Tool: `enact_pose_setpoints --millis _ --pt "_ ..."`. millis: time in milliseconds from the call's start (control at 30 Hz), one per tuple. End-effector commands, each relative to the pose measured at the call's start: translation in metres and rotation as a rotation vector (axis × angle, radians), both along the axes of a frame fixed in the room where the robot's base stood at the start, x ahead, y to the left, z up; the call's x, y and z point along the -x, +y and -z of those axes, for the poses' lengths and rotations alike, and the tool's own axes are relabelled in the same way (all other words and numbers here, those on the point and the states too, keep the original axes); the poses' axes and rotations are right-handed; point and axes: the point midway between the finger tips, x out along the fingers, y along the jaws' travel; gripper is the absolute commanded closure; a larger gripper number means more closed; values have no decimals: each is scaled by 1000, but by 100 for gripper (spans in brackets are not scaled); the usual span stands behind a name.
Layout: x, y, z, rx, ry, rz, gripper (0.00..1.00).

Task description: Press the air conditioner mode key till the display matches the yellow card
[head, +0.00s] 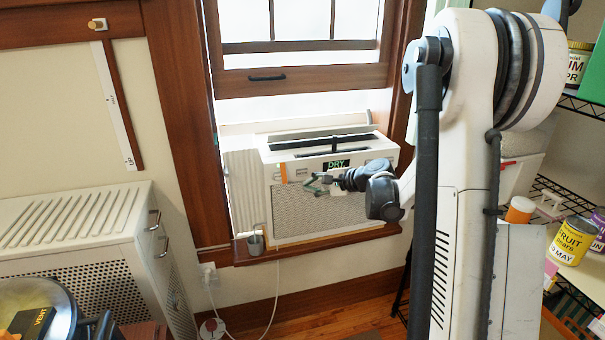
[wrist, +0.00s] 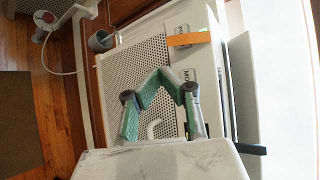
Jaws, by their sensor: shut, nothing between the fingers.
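The air conditioner (head: 315,205) sits in the window, and its small dark display (head: 336,163) reads DRY in green. A dark panel reading VENT in yellow (head: 38,322) shows at the lower left; its edges are partly cut off, so I cannot tell whether it is the yellow card. My gripper (head: 316,184) is shut and empty in front of the air conditioner's upper front, below the display. In the wrist view its green-padded fingers meet (wrist: 161,73) beside a partly hidden label beginning MO (wrist: 190,76). The mode key itself is hidden or unclear, and I cannot tell whether the fingers touch it.
An orange strip (wrist: 188,39) crosses the panel near another label beginning PO (wrist: 183,29). A grey cup (head: 256,243) stands on the sill at the left. A white perforated cabinet (head: 90,240) is at left, and shelves with cans (head: 572,240) at right.

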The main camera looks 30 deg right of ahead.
Motion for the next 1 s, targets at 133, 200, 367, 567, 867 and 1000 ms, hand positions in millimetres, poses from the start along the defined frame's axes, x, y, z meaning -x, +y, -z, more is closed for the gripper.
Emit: enact_pose_setpoints --millis 133,200,367,567,867,1000 --pt "-18 -3 0 0 0 0 100" --pt "-25 -5 1 0 0 0 100" --pt "-37 -8 1 0 1 0 100" --pt "-42 -9 0 0 0 0 100" --pt "-42 -9 0 0 0 0 100" --pt "-42 -9 0 0 0 0 100"
